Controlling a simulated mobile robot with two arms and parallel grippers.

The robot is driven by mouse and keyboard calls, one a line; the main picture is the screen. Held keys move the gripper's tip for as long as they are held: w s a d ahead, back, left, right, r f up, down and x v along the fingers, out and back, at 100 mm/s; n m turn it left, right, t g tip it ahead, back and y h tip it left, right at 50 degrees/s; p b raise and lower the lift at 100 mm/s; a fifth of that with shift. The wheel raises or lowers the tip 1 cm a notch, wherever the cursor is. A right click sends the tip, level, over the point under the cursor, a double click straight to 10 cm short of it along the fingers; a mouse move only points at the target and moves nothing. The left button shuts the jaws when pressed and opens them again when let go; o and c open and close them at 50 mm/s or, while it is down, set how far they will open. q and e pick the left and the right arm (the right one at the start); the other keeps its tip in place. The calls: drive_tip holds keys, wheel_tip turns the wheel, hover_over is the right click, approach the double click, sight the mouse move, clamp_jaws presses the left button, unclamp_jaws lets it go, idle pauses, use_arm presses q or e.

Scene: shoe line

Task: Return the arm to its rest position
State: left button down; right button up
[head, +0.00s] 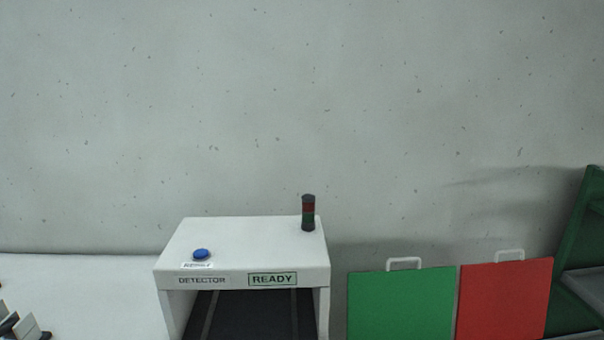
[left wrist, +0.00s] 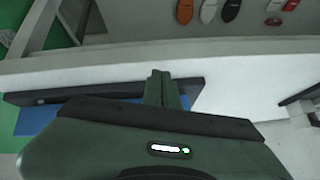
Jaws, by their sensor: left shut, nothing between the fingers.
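My left gripper (left wrist: 162,80) shows in the left wrist view, its two fingers together with nothing between them. It is over a white surface edge (left wrist: 235,65), apart from the shoes seen beyond it. I cannot make out my left gripper in the head view. My right gripper is in neither view.
A white detector (head: 245,245) marked READY has a blue button (head: 201,254) and signal lamp (head: 308,212). Green (head: 400,303) and red (head: 505,298) panels stand right of it, before a green rack (head: 575,250). Several shoes (left wrist: 231,10) lie at the wrist view's top.

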use_arm(q)
drive_tip(key=s+d+f+g+h, duration=0.1)
drive_tip(key=s+d+f+g, duration=0.25)
drive_tip(key=s, duration=0.55)
drive_tip(key=s+a+f+g, duration=0.1)
drive_tip(key=s+f, duration=0.1)
drive_tip(key=f, duration=1.4)
drive_tip(key=s+f+g, duration=0.1)
drive_tip(key=s+f, duration=0.1)
drive_tip(key=f, duration=1.3)
drive_tip(key=s+a+f+g, duration=0.1)
drive_tip(key=s+a+f, duration=0.1)
drive_tip(key=s+f, duration=1)
drive_tip(key=s, duration=0.3)
drive_tip(key=shift+a+f+m, duration=0.3)
drive_tip(key=shift+a+m, duration=0.1)
